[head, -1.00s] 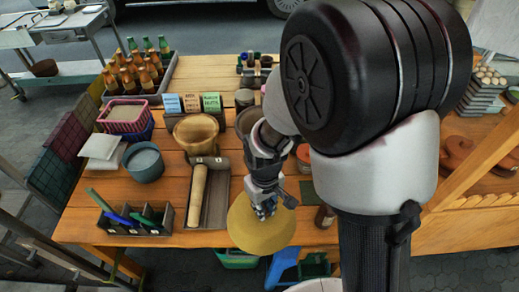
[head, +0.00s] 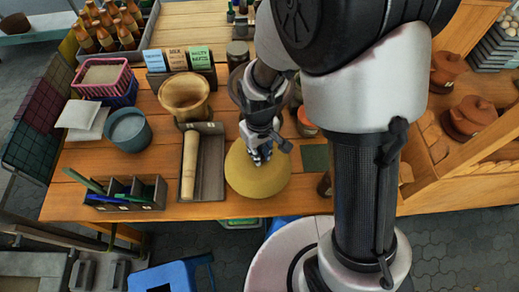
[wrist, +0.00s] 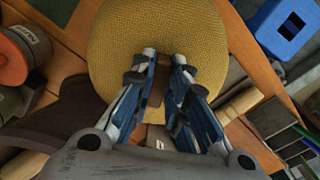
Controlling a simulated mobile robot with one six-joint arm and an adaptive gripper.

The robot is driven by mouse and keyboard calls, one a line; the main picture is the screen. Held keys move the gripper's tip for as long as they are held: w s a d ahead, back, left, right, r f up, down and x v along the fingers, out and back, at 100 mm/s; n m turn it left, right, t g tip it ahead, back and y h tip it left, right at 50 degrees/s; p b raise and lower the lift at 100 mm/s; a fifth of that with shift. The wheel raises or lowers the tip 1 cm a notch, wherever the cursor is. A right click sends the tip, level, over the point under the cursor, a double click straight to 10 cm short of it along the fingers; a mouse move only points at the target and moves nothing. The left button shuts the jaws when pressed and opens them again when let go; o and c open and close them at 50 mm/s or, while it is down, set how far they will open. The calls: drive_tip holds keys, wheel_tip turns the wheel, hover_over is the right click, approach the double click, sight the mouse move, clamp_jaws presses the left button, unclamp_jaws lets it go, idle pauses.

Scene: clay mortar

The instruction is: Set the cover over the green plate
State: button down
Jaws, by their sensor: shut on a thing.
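The cover (head: 258,178) is a round, yellow woven dome. In the head view it is at the table's front, just right of the tray with a wooden roller. My gripper (head: 262,157) is above it, shut on its top. In the wrist view the cover (wrist: 157,25) fills the upper middle, and a brown strip, perhaps its handle, shows between the fingers of my gripper (wrist: 165,62). I cannot tell whether the cover touches the table. No green plate shows; anything beneath the cover is hidden. A flat dark green square (head: 315,157) lies to its right.
The grey tray (head: 211,170) stands close left of the cover. A wooden mortar (head: 185,95) and a blue-grey pot (head: 129,130) are farther left. A jar with a red lid (head: 306,124) is behind right. A blue stool (head: 162,277) is off the table's front.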

drive_tip(key=shift+f+b, duration=1.95)
drive_tip(key=shift+f, duration=0.9)
drive_tip(key=c, duration=1.5)
unclamp_jaws()
drive_tip(key=shift+r, duration=0.1)
wheel_tip(320, 180, up, 12)
drive_tip(key=s+d+r+m+t, duration=0.1)
drive_tip(key=s+d+r+m, duration=0.1)
drive_tip(key=s+d+r, duration=0.1)
drive_tip(key=s+d+r+m+t, duration=0.1)
drive_tip(key=s+d+r+t, duration=0.1)
drive_tip(key=s+d+r, duration=0.2)
drive_tip(key=s+d+r+m+t, duration=0.1)
drive_tip(key=s+d+r+m, duration=0.1)
drive_tip(key=s+r, duration=0.4)
drive_tip(key=shift+d+r+m+t, duration=0.3)
drive_tip(key=shift+d, duration=0.55)
